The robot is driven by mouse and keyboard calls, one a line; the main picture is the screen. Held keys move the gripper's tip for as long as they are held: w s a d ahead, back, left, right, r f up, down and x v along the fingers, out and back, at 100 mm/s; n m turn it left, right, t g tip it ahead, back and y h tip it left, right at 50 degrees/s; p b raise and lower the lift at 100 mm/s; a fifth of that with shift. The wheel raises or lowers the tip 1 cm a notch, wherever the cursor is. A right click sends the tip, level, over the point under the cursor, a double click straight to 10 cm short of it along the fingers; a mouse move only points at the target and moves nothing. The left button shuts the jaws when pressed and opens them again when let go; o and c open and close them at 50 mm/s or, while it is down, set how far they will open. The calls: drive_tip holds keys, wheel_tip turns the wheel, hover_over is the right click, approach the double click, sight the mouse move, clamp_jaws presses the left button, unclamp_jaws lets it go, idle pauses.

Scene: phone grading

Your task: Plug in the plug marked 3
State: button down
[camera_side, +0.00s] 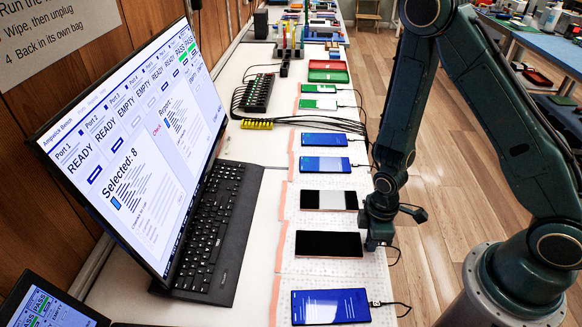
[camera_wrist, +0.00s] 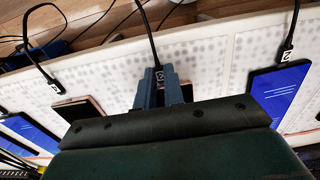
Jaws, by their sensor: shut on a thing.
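My gripper (camera_wrist: 162,88) is shut on a black plug with a white tag (camera_wrist: 159,75); the mark on the tag is too small to read surely. Its cable runs up from the jaws. In the side view my gripper (camera_side: 378,240) is low at the right end of a dark-screened phone (camera_side: 328,244). That phone is mostly hidden by my gripper in the wrist view. Whether the plug is seated in its port cannot be seen. Another tagged plug (camera_wrist: 57,88) lies at the left, close to a phone with a pinkish edge (camera_wrist: 88,112).
A blue-screened phone (camera_side: 330,306) with a tagged plug (camera_wrist: 288,54) at its end lies nearest. A part-white phone (camera_side: 328,200) and several blue and green ones lie beyond. The monitor (camera_side: 140,140) shows READY, EMPTY and PASS. A keyboard (camera_side: 210,230) stands left of the mats.

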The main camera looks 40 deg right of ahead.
idle(0.7)
drive_tip(key=c, duration=1.4)
unclamp_jaws()
drive_tip(key=shift+c, duration=0.2)
drive_tip(key=shift+r, duration=0.15)
drive_tip(key=shift+s+d+r, duration=0.15)
drive_tip(key=shift+d+r, duration=0.05)
drive_tip(key=shift+r, duration=1)
drive_tip(key=shift+s+d+r, duration=0.15)
drive_tip(key=shift+r, duration=1)
